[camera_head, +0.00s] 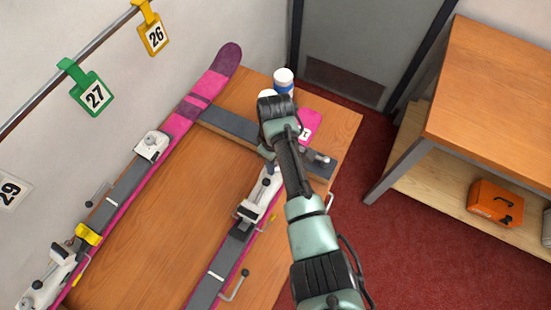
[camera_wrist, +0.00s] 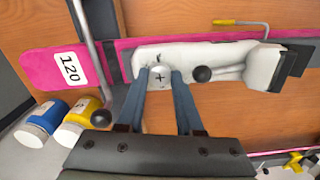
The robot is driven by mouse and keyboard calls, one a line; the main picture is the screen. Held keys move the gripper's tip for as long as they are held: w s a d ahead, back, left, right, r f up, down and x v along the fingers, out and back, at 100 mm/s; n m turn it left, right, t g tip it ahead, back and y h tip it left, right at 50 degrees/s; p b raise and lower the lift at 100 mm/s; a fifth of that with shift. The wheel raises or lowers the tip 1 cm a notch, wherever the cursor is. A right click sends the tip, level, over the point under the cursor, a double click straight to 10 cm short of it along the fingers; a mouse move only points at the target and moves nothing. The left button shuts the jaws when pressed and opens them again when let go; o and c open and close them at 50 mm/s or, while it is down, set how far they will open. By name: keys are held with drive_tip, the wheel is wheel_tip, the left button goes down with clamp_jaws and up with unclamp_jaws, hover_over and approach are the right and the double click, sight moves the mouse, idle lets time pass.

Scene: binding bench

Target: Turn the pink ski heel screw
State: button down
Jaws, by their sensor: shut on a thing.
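The near pink ski (camera_head: 205,295) lies on the wooden bench, and its pink end with a white 120 label shows in the wrist view (camera_wrist: 40,84). Its white heel piece (camera_head: 257,198) also fills the middle of the wrist view (camera_wrist: 205,55). The heel screw (camera_wrist: 160,77) is a round pale head with a cross mark at one end of that heel piece. My gripper (camera_wrist: 161,80) is shut on the screw head, one blue-grey finger on each side. In the head view my arm partly hides the gripper (camera_head: 270,166) and hides the screw.
A second pink ski (camera_head: 178,122) lies along the bench's left side. White bottles with a blue label (camera_wrist: 42,120) and a yellow label (camera_wrist: 78,118) stand near the ski's end. A grey rod with a black ball (camera_wrist: 100,119) passes left of my fingers. A shelf unit (camera_head: 490,95) stands right.

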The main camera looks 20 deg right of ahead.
drive_tip(key=shift+m, duration=0.4)
drive_tip(key=c, duration=0.6)
unclamp_jaws()
drive_tip(key=shift+o, duration=0.2)
drive_tip(key=shift+r, duration=0.1)
wheel_tip(320, 180, up, 13)
drive_tip(key=b, duration=0.1)
